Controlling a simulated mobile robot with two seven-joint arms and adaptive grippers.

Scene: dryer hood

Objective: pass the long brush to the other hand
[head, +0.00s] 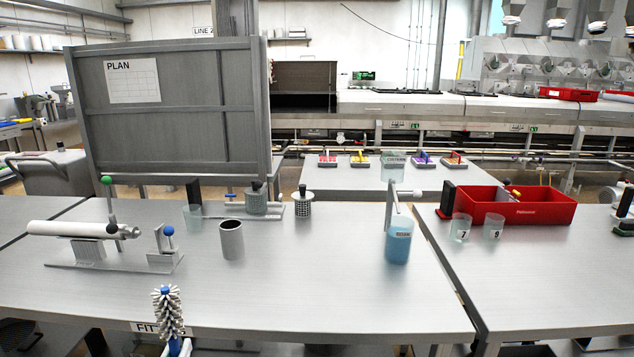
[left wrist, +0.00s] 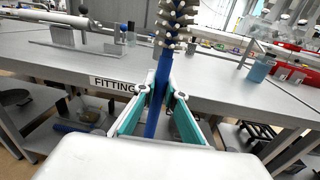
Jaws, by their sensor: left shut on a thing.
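The long brush (head: 167,312) has white bristles, a blue tip and a blue handle. It stands nearly upright in front of the near edge of the steel table. My left gripper (head: 178,349) is at the bottom of the head view, partly cut off, with the brush rising from it. In the left wrist view its fingers (left wrist: 162,95) are shut on the blue handle, below the bristles of the brush (left wrist: 176,22). My right gripper is not clearly seen in either view.
The steel table (head: 300,290) carries a white cylinder on a stand (head: 75,229), a grey cup (head: 231,240) and a beaker of blue liquid (head: 398,243). A red crate (head: 520,211) and two clear cups stand on the right table. The table's front middle is clear.

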